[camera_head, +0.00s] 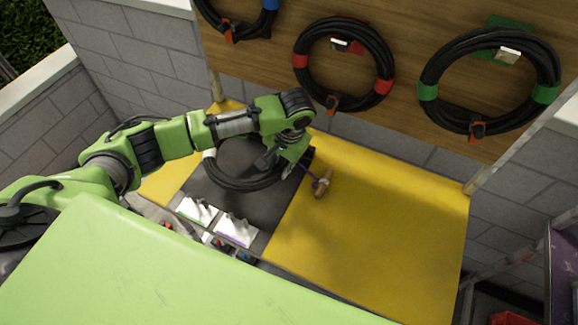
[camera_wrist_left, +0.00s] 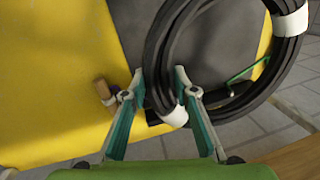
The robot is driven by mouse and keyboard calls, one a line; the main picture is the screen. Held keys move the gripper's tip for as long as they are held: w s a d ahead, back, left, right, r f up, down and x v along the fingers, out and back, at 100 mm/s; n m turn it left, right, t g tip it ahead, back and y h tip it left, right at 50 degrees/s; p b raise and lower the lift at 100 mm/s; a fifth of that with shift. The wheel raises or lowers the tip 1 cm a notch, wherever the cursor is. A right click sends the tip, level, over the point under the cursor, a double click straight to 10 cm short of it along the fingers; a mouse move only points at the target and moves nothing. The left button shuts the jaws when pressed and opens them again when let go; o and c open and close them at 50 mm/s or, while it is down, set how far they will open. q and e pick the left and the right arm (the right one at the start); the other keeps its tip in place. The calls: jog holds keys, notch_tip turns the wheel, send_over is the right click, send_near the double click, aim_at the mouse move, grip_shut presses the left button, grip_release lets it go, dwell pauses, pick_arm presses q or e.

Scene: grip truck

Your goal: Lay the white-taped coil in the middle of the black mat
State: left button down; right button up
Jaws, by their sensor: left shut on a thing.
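The white-taped coil (camera_head: 238,186) is a black cable ring. One white tape band (camera_head: 209,153) shows at its left in the head view, and two show in the wrist view. My left gripper (camera_head: 280,162) is shut on the coil's right side, and its fingers straddle the cable in the wrist view (camera_wrist_left: 159,76). The coil (camera_wrist_left: 160,52) is over the black mat (camera_head: 277,207) in the head view; I cannot tell whether it touches it. The mat (camera_wrist_left: 218,35) also shows behind it in the wrist view. My right gripper is not in view.
A wooden-handled tool (camera_head: 323,184) lies at the mat's right edge on the yellow table (camera_head: 375,215). White cards (camera_head: 236,229) lie along the mat's front. A red-taped coil (camera_head: 300,62) and a green-taped coil (camera_head: 428,92) hang on the wooden board behind. The table's right is clear.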

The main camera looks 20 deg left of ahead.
pick_arm(q)
jog(key=shift+w+a, duration=0.15)
jog(key=shift+a, duration=0.65)
jog(key=shift+d+f+b, duration=0.1)
jog(key=shift+f+b, duration=0.25)
jog(key=shift+f, duration=0.65)
jog(key=b+x, duration=0.3)
jog(key=b, duration=0.1)
jog(key=d+b+x, duration=0.1)
jog(key=b+x, duration=0.3)
jog(key=shift+d+f, duration=0.2)
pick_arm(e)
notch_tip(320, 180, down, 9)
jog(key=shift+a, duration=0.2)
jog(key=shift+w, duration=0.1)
pick_arm(q)
jog(key=c, duration=1.6)
grip_release()
jog(key=shift+s, duration=0.2)
jog(key=shift+o, duration=0.2)
jog(key=shift+s+d+f, duration=0.1)
jog(key=shift+s+f, duration=0.05)
jog(key=v, duration=1.2)
jog(key=shift+r, duration=0.2)
jog(key=shift+f, duration=0.1)
